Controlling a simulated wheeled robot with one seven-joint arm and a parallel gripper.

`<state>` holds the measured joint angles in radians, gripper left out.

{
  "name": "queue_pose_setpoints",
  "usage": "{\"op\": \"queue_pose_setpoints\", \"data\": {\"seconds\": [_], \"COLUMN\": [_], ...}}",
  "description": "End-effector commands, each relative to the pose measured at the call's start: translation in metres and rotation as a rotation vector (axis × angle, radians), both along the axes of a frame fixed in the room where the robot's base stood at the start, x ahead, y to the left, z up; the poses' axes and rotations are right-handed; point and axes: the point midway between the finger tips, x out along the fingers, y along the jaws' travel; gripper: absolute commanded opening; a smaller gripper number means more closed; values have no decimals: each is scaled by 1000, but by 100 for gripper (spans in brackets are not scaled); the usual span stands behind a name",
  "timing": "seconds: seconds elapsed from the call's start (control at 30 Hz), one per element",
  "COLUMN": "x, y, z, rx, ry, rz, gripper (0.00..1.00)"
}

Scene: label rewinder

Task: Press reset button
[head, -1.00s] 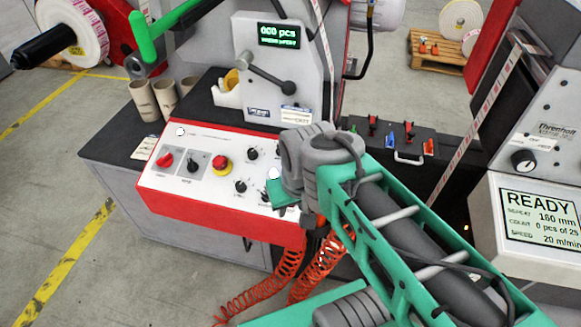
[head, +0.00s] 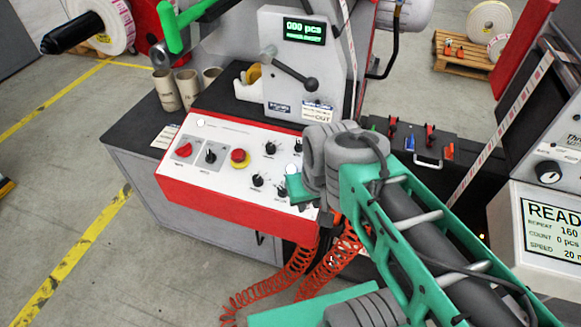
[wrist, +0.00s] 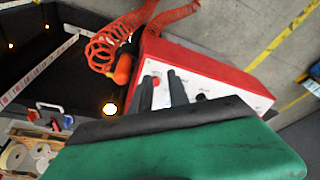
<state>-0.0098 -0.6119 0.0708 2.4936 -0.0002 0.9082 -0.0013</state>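The control panel (head: 225,150) is a white slanted face in a red housing, with a red mushroom button, a red knob, several black knobs and small white buttons. Its labels are too small to read, so I cannot tell which control is the reset button. A pale round button (head: 291,169) sits at the panel's right end, beside my green wrist part. In the head view my arm hides the gripper. In the wrist view my gripper (wrist: 162,88) shows two dark fingers with a narrow gap, nothing held, over the panel (wrist: 205,75). I cannot tell whether they touch it.
Orange coiled hoses (head: 290,280) hang below the panel's right end. A black lever (head: 290,72) juts out above the panel. Cardboard cores (head: 187,88) stand behind its left end. A display box (head: 545,235) reading READY stands at right.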

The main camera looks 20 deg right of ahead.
Motion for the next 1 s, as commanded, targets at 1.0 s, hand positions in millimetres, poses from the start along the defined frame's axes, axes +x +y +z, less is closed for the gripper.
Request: {"op": "queue_pose_setpoints", "data": {"seconds": [1.0], "x": [0], "y": [0], "z": [0], "rx": [0], "ry": [0], "rz": [0], "gripper": [0]}}
